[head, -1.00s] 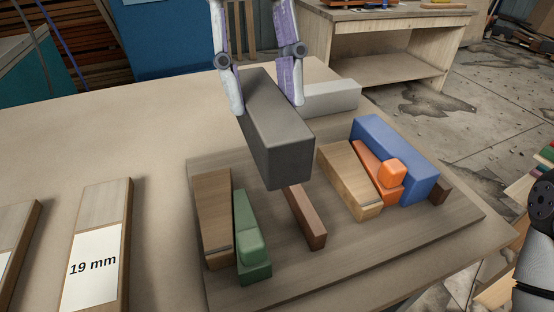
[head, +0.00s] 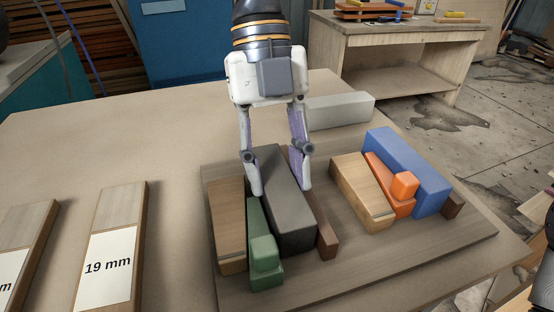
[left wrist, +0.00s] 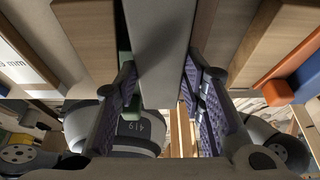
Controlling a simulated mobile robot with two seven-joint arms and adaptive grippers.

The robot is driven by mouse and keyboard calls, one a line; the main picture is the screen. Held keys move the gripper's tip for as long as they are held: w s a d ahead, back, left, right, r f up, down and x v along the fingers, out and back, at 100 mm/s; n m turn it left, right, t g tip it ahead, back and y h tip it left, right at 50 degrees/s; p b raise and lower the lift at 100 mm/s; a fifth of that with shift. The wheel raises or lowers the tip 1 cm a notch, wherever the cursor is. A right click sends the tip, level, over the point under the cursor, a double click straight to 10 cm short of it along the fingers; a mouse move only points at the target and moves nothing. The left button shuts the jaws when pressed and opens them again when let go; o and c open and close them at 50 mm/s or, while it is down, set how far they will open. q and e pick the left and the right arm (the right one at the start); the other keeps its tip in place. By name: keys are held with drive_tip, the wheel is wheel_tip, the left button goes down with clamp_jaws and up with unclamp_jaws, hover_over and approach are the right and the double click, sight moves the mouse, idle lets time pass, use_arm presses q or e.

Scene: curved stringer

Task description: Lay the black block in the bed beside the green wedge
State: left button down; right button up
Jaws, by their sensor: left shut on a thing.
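The black block (head: 286,208) lies lengthwise on the wooden board, in the bed between the green wedge (head: 263,242) and a dark brown strip (head: 327,232). It appears level and down at the board; its underside is hidden. My left gripper (head: 281,188) is shut on it from above, one finger on each long side. The left finger comes down in the tight space beside the green wedge. In the left wrist view the block (left wrist: 158,45) runs between the two fingers.
A tan block (head: 228,225) stands left of the wedge. Right on the board (head: 400,255) are another tan block (head: 362,190), an orange wedge (head: 388,185) and a blue block (head: 405,170). A light grey block (head: 340,112) lies behind. A "19 mm" labelled piece (head: 112,250) lies left.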

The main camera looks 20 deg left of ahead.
use_arm(q)
drive_tip(key=shift+f, duration=0.15)
drive_tip(key=c, duration=1.1)
unclamp_jaws()
drive_tip(key=shift+o, duration=0.2)
drive_tip(key=v, duration=1.3)
drive_tip(key=shift+s+b, duration=0.2)
drive_tip(key=shift+b, duration=0.15)
